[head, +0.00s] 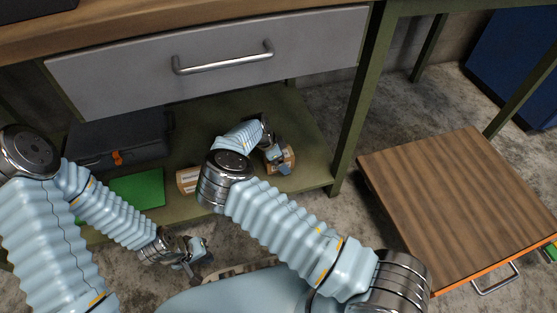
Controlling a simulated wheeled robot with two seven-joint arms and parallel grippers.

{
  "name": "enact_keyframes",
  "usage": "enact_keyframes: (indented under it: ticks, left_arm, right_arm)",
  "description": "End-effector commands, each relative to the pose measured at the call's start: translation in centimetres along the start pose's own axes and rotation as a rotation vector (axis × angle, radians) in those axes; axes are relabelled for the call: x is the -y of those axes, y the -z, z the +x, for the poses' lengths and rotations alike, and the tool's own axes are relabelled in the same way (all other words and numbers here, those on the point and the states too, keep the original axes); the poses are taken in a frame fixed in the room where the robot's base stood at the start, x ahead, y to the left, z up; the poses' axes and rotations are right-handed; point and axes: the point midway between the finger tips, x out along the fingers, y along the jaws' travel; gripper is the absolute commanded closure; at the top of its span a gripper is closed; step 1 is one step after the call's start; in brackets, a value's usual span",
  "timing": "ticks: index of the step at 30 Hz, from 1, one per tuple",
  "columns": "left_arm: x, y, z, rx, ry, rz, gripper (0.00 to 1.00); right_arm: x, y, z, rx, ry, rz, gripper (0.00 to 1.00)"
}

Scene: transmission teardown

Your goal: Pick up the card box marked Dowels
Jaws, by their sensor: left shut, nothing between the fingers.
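A card box (187,180) with a pale label sits on the green lower shelf, partly hidden by my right arm. A second card box (289,160) is farther right on the shelf, partly covered by my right gripper (278,160). I cannot read the marking on either box. My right gripper is at the second box; whether its fingers are open or around the box cannot be made out. My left gripper (192,262) is shut and empty, low in front of the shelf, apart from both boxes.
A dark case (118,138) with orange latches and a green flat thing (138,187) are on the shelf (310,172) at left. The closed grey drawer (220,62) hangs above. A green bench leg (354,105) stands at right, beside a wood-topped cart (455,205).

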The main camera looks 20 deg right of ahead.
Motion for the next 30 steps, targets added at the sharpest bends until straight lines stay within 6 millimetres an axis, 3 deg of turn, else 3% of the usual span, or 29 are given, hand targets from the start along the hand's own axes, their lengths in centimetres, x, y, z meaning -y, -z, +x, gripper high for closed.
enact_keyframes:
  ticks: [15, 27, 30]
  left_arm:
    - [0.12, -0.01, 0.33, 0.000, 0.000, 0.000, 1.00]
    - [0.12, -0.01, 0.33, 0.000, 0.000, 0.000, 1.00]
    - [0.12, 0.00, 0.32, 0.000, 0.000, 0.000, 1.00]
  right_arm:
    - [-0.01, -0.07, 0.20, 0.000, 0.000, 0.000, 0.06]
    - [0.00, -0.08, 0.20, 0.000, 0.000, 0.000, 0.67]
    - [0.02, -0.06, 0.16, 0.000, 0.001, 0.000, 0.70]
